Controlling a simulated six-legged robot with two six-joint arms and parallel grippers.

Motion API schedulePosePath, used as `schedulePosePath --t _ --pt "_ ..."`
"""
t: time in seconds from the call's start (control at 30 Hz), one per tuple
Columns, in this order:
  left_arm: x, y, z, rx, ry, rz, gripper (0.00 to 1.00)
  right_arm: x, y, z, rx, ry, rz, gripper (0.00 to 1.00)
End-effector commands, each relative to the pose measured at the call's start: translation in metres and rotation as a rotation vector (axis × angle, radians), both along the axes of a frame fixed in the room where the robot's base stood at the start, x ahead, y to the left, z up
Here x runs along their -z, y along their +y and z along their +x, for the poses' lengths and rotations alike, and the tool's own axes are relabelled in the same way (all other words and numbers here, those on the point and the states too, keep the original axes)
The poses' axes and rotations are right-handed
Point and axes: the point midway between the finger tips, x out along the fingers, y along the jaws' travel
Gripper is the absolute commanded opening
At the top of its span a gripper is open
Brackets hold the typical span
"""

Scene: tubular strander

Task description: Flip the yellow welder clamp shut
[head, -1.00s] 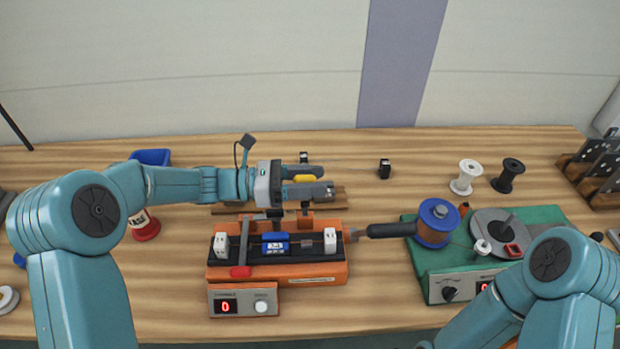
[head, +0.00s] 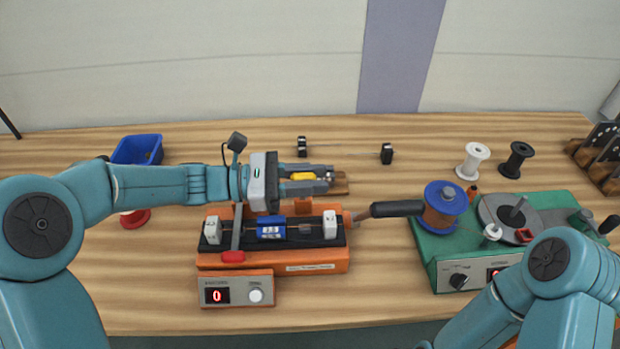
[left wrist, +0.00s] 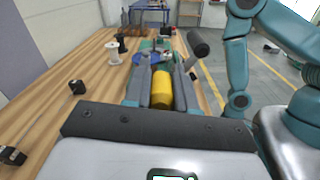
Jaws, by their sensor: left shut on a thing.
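The yellow welder clamp shows as a short yellow piece (head: 303,176) between the fingers of my left gripper (head: 318,179), above the back of the orange machine. In the left wrist view the yellow piece (left wrist: 161,90) lies lengthwise between both grey fingers, and my left gripper (left wrist: 160,88) is shut on it. The clamp's base and hinge are hidden by the gripper, so I cannot tell its angle. The orange welder (head: 325,257) has two white blocks, a blue display and a red-tipped lever (head: 233,257). My right gripper is outside both views.
A black-handled lever (head: 397,208) sticks out right of the welder. A green machine with a blue-flanged spool (head: 446,206) stands at right. A white spool (head: 473,160), a black spool (head: 515,159) and a blue bin (head: 138,148) stand behind. The front table strip is clear.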

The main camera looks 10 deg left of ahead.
Motion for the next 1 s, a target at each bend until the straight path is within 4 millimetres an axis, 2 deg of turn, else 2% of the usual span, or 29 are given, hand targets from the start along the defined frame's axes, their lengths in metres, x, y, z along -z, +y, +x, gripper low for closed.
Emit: schedulePosePath --t 0.03,0.1,0.4,0.6,1.0 --pt "0.01 -0.001 -0.005 0.0 -0.037 0.005 0.0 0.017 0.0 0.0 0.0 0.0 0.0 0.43" --pt "0.012 -0.002 -0.01 0.0 -0.084 0.015 0.0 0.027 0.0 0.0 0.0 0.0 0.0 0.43" --pt "0.021 -0.005 -0.027 0.001 -0.232 0.044 0.0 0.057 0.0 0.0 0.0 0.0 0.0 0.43" --pt "0.022 -0.006 -0.031 0.0 -0.274 0.054 0.0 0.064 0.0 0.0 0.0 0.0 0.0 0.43" --pt "0.021 -0.006 -0.031 0.0 -0.282 0.055 0.0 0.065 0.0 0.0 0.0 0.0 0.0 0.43"
